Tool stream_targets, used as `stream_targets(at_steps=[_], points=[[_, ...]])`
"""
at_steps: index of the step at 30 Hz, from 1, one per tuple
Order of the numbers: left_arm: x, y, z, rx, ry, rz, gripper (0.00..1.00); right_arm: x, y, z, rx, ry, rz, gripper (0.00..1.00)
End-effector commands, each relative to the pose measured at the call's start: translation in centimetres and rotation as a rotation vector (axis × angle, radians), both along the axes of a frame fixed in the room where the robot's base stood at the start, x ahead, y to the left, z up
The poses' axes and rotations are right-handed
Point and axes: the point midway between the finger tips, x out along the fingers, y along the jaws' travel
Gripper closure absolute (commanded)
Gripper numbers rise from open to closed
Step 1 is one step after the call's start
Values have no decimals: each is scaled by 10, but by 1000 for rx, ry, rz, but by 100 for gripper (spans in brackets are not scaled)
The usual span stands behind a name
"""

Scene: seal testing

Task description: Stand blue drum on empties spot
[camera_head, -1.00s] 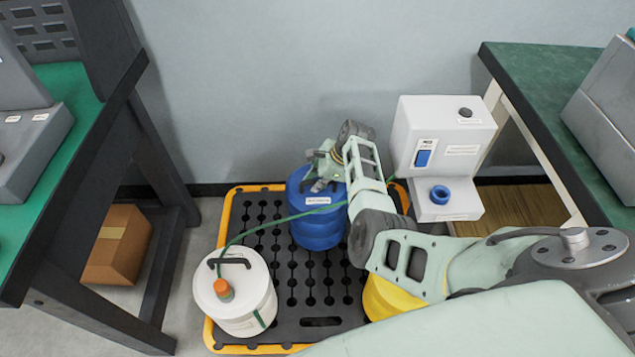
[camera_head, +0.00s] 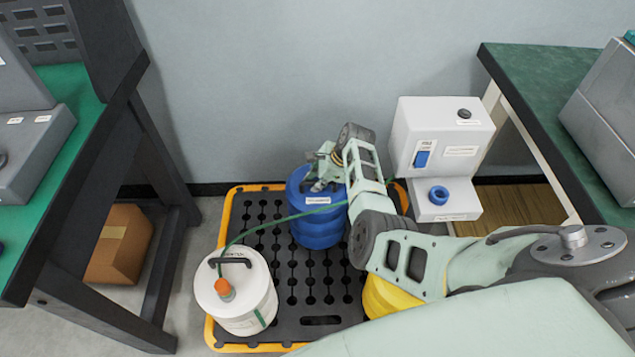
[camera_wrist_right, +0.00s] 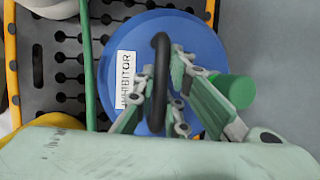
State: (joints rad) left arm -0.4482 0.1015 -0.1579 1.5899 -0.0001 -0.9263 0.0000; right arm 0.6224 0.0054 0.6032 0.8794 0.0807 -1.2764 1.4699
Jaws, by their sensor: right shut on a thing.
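The blue drum (camera_head: 320,232) stands upright on the black grid of the spill pallet (camera_head: 273,206), near its back edge. In the right wrist view the blue drum (camera_wrist_right: 185,45) shows its top, a label reading INHIBITOR, a black handle and a green cap. My right gripper (camera_wrist_right: 160,85) is shut on the black handle, its fingers on either side of it. In the head view my right gripper (camera_head: 325,178) is over the drum's top, partly hidden by its own links. My left gripper is not in view. I cannot make out a marked empties spot.
A white drum (camera_head: 236,300) with an orange cap stands at the pallet's front left, a green hose running from it. A yellow drum (camera_head: 388,298) is partly hidden behind my right arm. A white dispenser unit (camera_head: 440,150) stands right. Benches flank both sides; a cardboard box (camera_head: 118,245) sits left.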

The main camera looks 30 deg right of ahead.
Motion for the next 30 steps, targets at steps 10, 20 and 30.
stream_targets(at_steps=[10, 20, 30], points=[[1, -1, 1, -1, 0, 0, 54, 2, 0, 2, 0, -5, 0, 100], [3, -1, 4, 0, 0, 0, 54, 7, -1, 2, 0, -5, 0, 100], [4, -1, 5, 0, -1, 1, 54, 8, -2, 2, -1, -4, 0, 100]])
